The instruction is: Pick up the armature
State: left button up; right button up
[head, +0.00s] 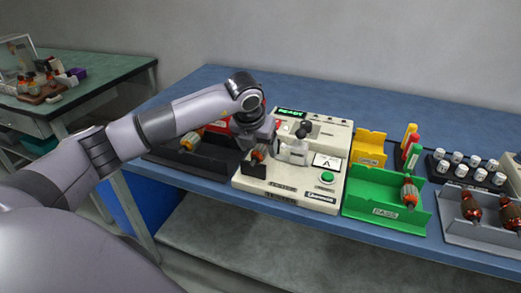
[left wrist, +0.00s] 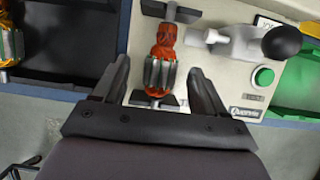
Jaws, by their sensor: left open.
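An armature (head: 259,153) with orange-red windings and a silver core sits on the cream tester (head: 284,197) on the blue table. In the left wrist view the armature (left wrist: 161,65) lies lengthwise, its shaft ends on dark supports. My left gripper (head: 258,140) is over it in the head view and hides part of it. In the left wrist view my left gripper (left wrist: 163,82) is open, with one finger on each side of the armature's lower end and gaps between. My right gripper is not in view.
The tester has a black-knobbed lever (left wrist: 281,43) and a green button (head: 326,177) to the right. A dark tray (head: 215,162) with another armature (head: 192,140) is at left. A green PASS bin (head: 385,211), a yellow bin (head: 368,148) and a grey tray (head: 479,234) stand at right.

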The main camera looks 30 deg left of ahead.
pick_arm(q)
jog(key=shift+x, duration=0.8)
jog(key=c, duration=1.2)
grip_shut()
jog(key=shift+r, duration=0.2)
